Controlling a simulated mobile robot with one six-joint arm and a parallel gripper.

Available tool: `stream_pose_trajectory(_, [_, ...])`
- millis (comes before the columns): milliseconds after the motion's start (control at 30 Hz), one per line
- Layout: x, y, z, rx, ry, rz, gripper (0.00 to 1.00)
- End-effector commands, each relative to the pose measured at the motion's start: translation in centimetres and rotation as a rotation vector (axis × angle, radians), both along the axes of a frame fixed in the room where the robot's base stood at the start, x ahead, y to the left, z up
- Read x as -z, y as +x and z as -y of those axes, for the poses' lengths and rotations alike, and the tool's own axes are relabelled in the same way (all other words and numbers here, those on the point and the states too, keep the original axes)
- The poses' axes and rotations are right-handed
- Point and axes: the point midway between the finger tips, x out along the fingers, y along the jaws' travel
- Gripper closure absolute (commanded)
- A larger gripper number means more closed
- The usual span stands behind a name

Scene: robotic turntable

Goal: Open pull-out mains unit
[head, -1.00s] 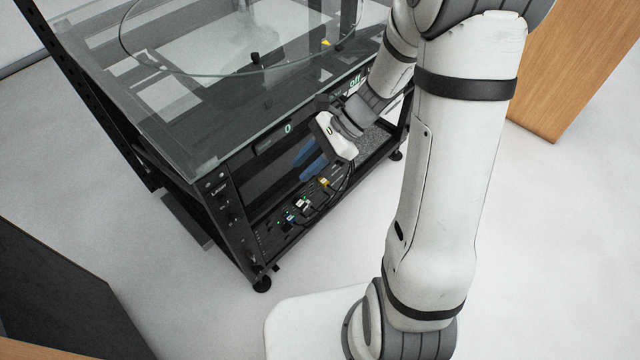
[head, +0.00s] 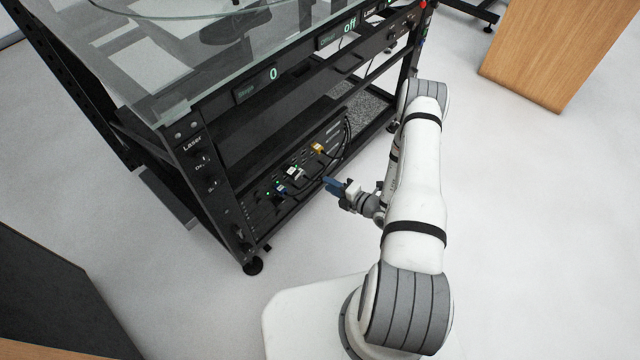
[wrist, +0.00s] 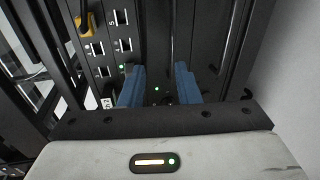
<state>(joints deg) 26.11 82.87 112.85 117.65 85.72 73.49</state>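A low black unit with ports, coloured plugs and green lights (head: 275,202) sits in the bottom of the rack. It appears pushed in; I cannot tell for sure whether it is the mains unit. My gripper (head: 334,187) is in front of the rack's lower right part, its blue fingers pointing toward the unit. In the wrist view my gripper (wrist: 160,75) is open, with a gap between its blue fingers and nothing held. Behind them is the dark panel (wrist: 108,47) with square ports and small green lights. No handle is clear, and I cannot tell whether the fingers touch anything.
A glass top (head: 150,75) covers the black rack frame (head: 222,205). Displays read "0" (head: 270,75) and "off" (head: 350,26). Cables (head: 347,135) hang near the unit. A wooden block (head: 545,60) stands at the back right. White floor (head: 520,230) is clear on the right.

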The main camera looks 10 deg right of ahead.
Motion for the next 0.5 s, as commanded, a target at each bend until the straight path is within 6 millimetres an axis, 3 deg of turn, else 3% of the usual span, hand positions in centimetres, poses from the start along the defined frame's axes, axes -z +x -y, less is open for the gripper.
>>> stream_pose_trajectory(33, [1.1, -0.2, 0.2, 0.024, 0.014, -0.016, 0.71])
stream_pose_trajectory(167, [2.0, 0.1, 0.1, 0.048, 0.026, -0.03, 0.71])
stream_pose_trajectory(500, [3.0, 4.3, -3.0, 0.044, 0.025, -0.028, 0.71])
